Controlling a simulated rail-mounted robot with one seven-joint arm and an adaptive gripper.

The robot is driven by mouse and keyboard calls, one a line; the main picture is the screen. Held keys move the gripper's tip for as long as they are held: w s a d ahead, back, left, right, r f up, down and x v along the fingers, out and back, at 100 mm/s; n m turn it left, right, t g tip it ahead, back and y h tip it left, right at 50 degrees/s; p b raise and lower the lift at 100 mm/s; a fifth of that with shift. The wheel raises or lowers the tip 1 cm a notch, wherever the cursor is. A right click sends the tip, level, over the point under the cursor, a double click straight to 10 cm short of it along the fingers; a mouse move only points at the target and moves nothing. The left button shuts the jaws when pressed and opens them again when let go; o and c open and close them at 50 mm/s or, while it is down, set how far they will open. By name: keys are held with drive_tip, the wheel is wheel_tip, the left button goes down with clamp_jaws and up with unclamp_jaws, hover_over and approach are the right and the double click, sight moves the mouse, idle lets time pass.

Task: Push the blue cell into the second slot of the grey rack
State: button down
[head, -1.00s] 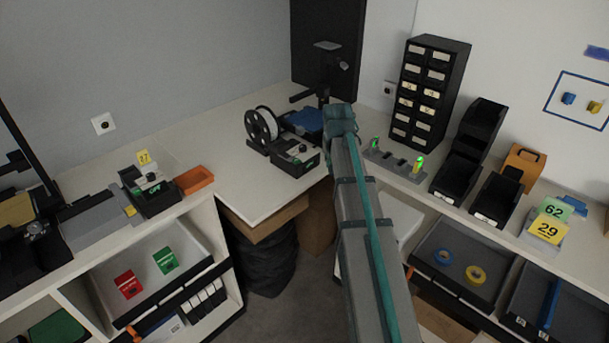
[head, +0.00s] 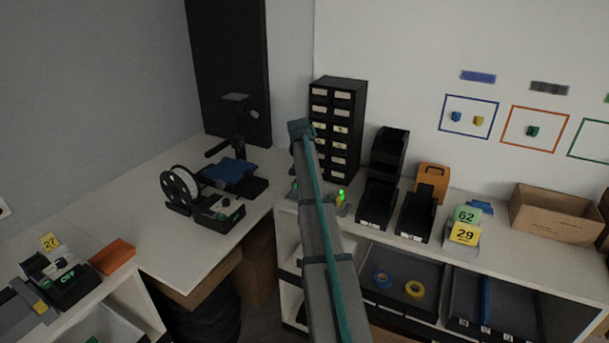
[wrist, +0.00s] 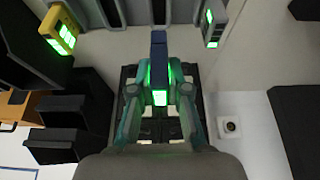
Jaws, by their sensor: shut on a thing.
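The blue cell (wrist: 158,47) is in the middle of the wrist view, with a green-lit end towards the camera. My gripper (wrist: 159,73) is shut on it, with a teal finger on each side. The grey rack (wrist: 115,14) spans the top of the wrist view. The blue cell's far end reaches the rack's edge. I cannot tell how deep it sits in a slot. A yellow cell (wrist: 63,29) and a grey cell (wrist: 213,18), both lit, flank it. In the head view my arm hides the gripper, the blue cell and most of the rack.
A black drawer cabinet (head: 335,130) stands behind the rack. Black bins (head: 377,203) and an orange holder (head: 432,181) stand to its right. A printer-like device with a spool (head: 180,188) is to the left. An open carton (head: 556,213) is at the far right.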

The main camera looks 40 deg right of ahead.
drive_tip(key=shift+f+b, duration=1.15)
drive_tip(key=shift+f, duration=1.5)
drive_tip(key=shift+a+f, duration=0.1)
drive_tip(key=shift+f, duration=0.85)
idle(1.0)
drive_tip(key=c, duration=1.1)
unclamp_jaws()
drive_tip(key=shift+o, duration=0.2)
drive_tip(key=shift+r, duration=0.15)
